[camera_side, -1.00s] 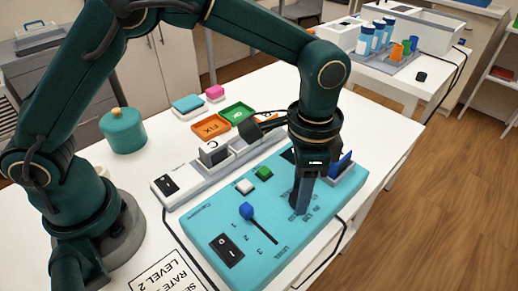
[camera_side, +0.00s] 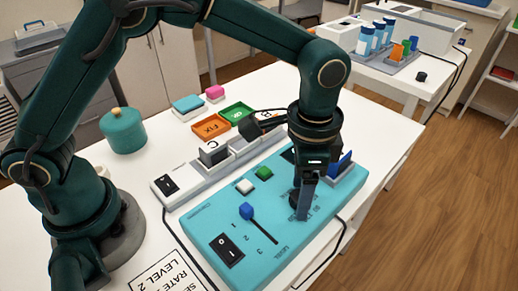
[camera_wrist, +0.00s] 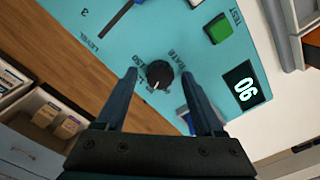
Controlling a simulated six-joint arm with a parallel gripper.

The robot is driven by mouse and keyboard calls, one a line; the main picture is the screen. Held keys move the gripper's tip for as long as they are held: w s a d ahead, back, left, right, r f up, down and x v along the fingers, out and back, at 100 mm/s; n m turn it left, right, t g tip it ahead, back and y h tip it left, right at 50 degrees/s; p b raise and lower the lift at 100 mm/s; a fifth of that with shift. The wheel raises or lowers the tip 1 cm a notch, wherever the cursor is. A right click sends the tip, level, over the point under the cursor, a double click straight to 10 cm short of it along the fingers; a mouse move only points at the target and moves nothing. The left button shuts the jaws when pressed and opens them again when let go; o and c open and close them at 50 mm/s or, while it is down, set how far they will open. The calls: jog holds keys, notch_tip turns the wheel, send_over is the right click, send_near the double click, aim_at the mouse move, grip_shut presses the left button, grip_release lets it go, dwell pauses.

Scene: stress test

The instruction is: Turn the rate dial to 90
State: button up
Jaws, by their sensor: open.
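The rate dial (camera_wrist: 160,74) is a round black knob with a white mark on the teal panel (camera_side: 215,222). In the wrist view it sits between my gripper's (camera_wrist: 159,73) two fingertips, with a gap on each side. The mark points toward the bottom of that view, slightly left. The small black display (camera_wrist: 246,86) shows white digits, turned in this view, that appear to read 90. In the side view my gripper (camera_side: 302,214) points down over the panel's right part; its fingers largely hide the dial. My gripper is open.
A blue-knobbed level lever (camera_side: 246,211), a black rocker switch (camera_side: 227,249) and a green button (camera_side: 264,173) stand on the panel. A blue upright piece (camera_side: 342,165) is close behind my gripper. Orange (camera_side: 211,126) and green trays lie beyond. A black cable runs along the panel's edge.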

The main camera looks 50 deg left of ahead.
jog(key=shift+r, duration=2.6)
jog(key=shift+w+a+r, duration=0.1)
jog(key=shift+w+a, duration=0.05)
jog(key=s+a+r+n+t, duration=0.2)
jog(key=a+r+n+t, duration=0.1)
jog(key=a+r, duration=0.65)
jog(key=s+a+f+n+t, duration=0.2)
jog(key=s+a+f+n, duration=0.2)
jog(key=s, duration=0.6)
jog(key=shift+s+a+n+t, duration=0.3)
jog(key=shift+a+n, duration=0.7)
jog(key=shift+a, duration=0.25)
jog(key=shift+f, duration=0.1)
